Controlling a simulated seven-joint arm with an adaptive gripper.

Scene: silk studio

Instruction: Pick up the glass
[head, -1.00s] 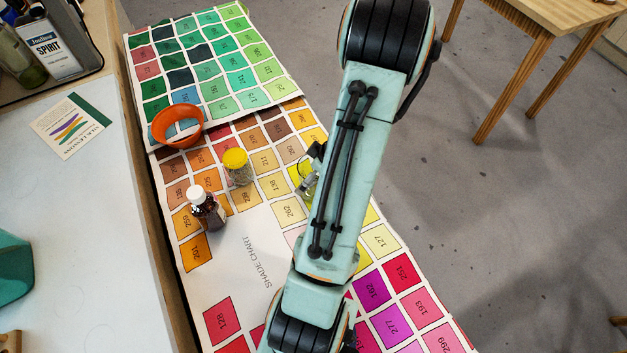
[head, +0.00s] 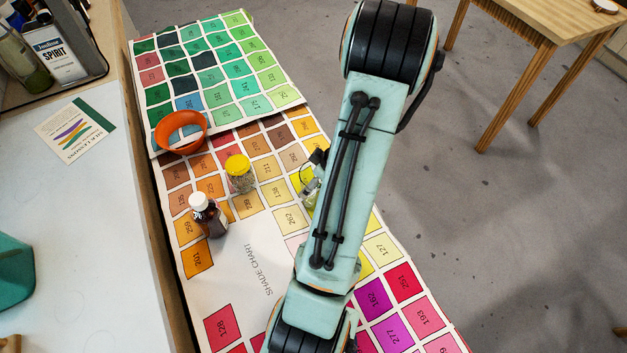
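A clear glass (head: 309,187) shows in part on the shade chart, just left of my arm's long link. The link hides its right side. A small dark part of my gripper (head: 318,157) shows at the link's left edge, close to the glass. The rest of my gripper and its fingertips are hidden behind the link. I cannot tell whether it touches the glass or whether the fingers are open.
A yellow-lidded jar (head: 239,173), a white-capped brown bottle (head: 208,215) and an orange bowl (head: 181,131) stand on the shade chart (head: 245,262) to the left. A wooden table (head: 535,25) stands at the upper right.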

